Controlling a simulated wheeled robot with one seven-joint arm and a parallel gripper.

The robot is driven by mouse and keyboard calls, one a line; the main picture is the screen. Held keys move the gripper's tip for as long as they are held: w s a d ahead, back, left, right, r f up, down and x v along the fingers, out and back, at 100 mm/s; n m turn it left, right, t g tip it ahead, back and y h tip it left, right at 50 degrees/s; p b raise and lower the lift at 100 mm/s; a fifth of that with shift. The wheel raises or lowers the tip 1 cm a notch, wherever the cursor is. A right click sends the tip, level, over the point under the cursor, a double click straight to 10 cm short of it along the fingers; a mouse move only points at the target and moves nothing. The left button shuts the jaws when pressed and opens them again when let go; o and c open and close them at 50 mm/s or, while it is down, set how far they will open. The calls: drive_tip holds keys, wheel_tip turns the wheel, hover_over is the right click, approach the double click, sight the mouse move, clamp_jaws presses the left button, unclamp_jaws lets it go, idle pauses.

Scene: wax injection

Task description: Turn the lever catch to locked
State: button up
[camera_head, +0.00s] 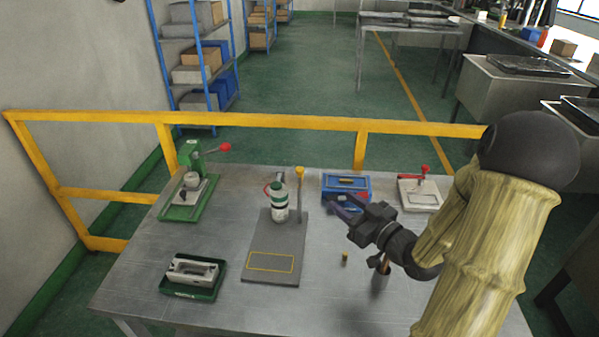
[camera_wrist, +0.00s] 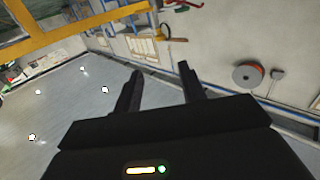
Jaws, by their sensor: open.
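My gripper (camera_head: 348,205) is open and empty above the table, in front of the blue box (camera_head: 345,183) as the head view sees it. Its two dark fingers also show apart in the wrist view (camera_wrist: 160,72), with nothing between them. No part is plainly marked as the lever catch. A red-handled clamp on a pale base (camera_head: 420,194) stands at the back right. A green press (camera_head: 190,170) with a red-knobbed lever (camera_head: 224,147) stands at the back left. A yellow-topped post (camera_head: 299,180) stands on a grey board (camera_head: 264,240). I cannot tell whether any catch is locked.
A white-green bottle (camera_head: 279,203) stands on the grey board. A green tray with a metal block (camera_head: 193,270) lies front left. A yellow rail (camera_head: 270,122) runs behind the table (camera_head: 225,230). The table's front middle is clear.

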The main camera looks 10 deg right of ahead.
sight(303, 171)
idle(0.3)
drive_tip(key=p+x, duration=0.3)
drive_tip(key=x, duration=1.4)
drive_tip(key=shift+w+a, duration=0.15)
drive_tip(key=shift+w, duration=0.05)
drive_tip(key=shift+c, duration=0.2)
clamp_jaws()
